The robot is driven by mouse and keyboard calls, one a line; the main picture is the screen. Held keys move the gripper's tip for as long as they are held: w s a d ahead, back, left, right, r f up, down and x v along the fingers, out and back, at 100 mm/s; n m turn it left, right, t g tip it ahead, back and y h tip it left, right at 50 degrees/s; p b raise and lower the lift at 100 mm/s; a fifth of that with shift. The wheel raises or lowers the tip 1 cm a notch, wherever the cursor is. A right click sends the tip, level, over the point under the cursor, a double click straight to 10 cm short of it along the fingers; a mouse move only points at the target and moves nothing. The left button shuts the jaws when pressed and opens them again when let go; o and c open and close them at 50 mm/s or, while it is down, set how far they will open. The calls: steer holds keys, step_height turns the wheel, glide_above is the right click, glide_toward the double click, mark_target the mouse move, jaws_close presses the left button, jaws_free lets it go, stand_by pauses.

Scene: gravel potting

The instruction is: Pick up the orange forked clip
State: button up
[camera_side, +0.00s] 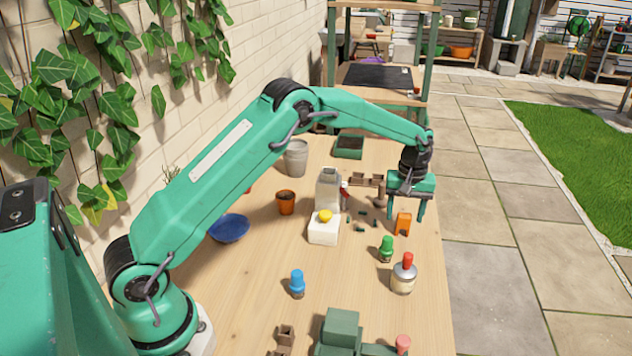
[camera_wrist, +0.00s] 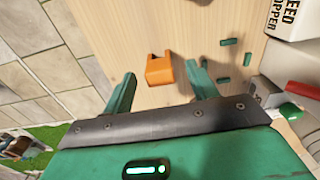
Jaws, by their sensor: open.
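The orange forked clip (camera_side: 403,223) stands on the wooden bench near its right edge in the side view. In the wrist view the orange clip (camera_wrist: 160,70) lies ahead of the fingertips, roughly between the lines of the two fingers and nearer the left one. My gripper (camera_side: 405,215) is open and empty, its fingers pointing down close to the clip. I cannot tell the exact height of the fingertips above the bench.
Small green pieces (camera_wrist: 227,42) lie beside the clip. A white box with a yellow knob (camera_side: 324,228), a green-topped peg (camera_side: 386,250), a red-topped jar (camera_side: 404,275) and a blue peg (camera_side: 297,283) stand nearby. The bench's right edge is close to the clip.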

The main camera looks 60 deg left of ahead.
mark_target(405, 215)
steer(key=shift+f, duration=2.2)
steer(key=c, duration=1.1)
steer(key=shift+o, duration=0.2)
steer(key=shift+w+r, duration=0.1)
steer(key=shift+r, duration=0.1)
steer(key=shift+r, duration=0.6)
steer(key=r, duration=0.2)
steer(key=d+r, duration=0.1)
steer(key=shift+s+r, duration=0.1)
steer(key=shift+s, duration=0.15)
steer(key=s+d+r, duration=0.5)
steer(key=d+r, duration=0.1)
steer(key=d, duration=0.3)
steer(key=shift+s+r, duration=0.15)
steer(key=shift+s, duration=0.2)
